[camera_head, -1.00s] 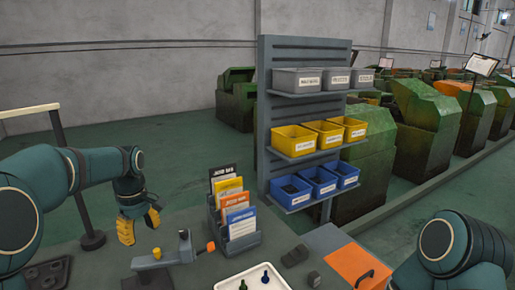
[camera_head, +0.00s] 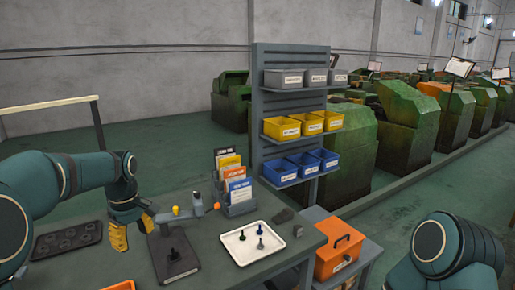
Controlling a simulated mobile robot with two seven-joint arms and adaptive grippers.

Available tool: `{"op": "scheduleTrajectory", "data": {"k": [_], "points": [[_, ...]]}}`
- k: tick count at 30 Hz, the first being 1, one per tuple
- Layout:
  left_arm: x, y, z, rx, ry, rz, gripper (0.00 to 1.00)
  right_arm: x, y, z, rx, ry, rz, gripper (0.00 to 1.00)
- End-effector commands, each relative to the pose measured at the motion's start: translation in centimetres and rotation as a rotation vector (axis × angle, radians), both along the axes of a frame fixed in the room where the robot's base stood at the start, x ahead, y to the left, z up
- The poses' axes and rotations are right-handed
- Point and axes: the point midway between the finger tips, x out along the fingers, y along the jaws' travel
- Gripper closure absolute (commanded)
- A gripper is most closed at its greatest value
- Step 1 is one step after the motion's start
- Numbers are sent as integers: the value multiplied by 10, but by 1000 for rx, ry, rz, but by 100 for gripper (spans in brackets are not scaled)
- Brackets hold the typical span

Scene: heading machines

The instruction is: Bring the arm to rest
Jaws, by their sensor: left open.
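My left arm comes in from the left, and its gripper (camera_head: 131,232) hangs above the bench with yellow fingers pointing down. The gripper is open and I see nothing between its fingers. It is just left of a grey fixture (camera_head: 178,262) with a dark base and an orange-tipped arm; I cannot tell the exact gap. My right arm (camera_head: 447,245) shows only as a rounded joint at the lower right. Its gripper is out of view.
A white tray (camera_head: 236,250) holds several small pegs. A dark tray (camera_head: 50,250) with round recesses lies at the left. A card holder (camera_head: 240,207), a rack (camera_head: 262,140) of bins and an orange box (camera_head: 327,262) stand beyond or right. Green machines (camera_head: 402,130) line the floor.

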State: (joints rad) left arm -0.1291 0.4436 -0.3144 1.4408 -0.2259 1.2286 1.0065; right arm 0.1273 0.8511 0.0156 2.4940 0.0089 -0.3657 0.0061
Motion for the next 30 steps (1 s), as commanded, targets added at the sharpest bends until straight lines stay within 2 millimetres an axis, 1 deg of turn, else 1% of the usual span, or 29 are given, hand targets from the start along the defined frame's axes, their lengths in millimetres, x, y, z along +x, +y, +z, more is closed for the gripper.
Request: {"op": "scheduleTrajectory", "data": {"k": [1,3,5,6,8,9,10,11,12,14,15,17,18,20,21,24,27,30], "points": [[1,-9,-22,-12,4,-44,48,0,0,0,0,0,0,53],[2,-22,-53,-33,-7,-116,48,0,0,0,0,0,0,53],[1,-34,-79,-53,-21,-176,48,0,0,0,0,0,0,53],[-1,-42,-98,-66,-29,-218,48,0,0,0,0,0,0,53],[-6,-57,-127,-88,-42,-283,48,1,0,0,0,-1,0,53],[-12,-67,-147,-104,-53,-329,48,1,0,0,0,-1,0,53],[-17,-75,-163,-118,-61,-365,48,1,0,0,0,-1,0,53],[-23,-84,-179,-130,-70,-401,48,1,0,0,0,-1,0,53],[-33,-97,-201,-149,-85,-449,48,0,0,0,0,0,0,53],[-52,-115,-232,-175,-110,-523,48,0,0,0,0,0,0,53],[-66,-127,-250,-190,-129,-567,48,0,0,0,0,0,0,53],[-88,-145,-275,-210,-157,-634,48,0,0,0,0,0,0,53],[-105,-156,-289,-222,-176,-674,48,0,0,0,0,0,0,53],[-130,-170,-306,-235,-203,-730,48,0,0,0,0,0,0,53],[-146,-179,-315,-241,-220,-764,48,0,0,0,0,0,0,53],[-181,-195,-328,-246,-257,-834,48,0,0,0,0,0,0,53],[-204,-204,-333,-244,-284,-882,48,0,0,0,0,0,0,53],[-217,-208,-335,-239,-300,-909,48,0,0,0,0,0,0,53]]}}
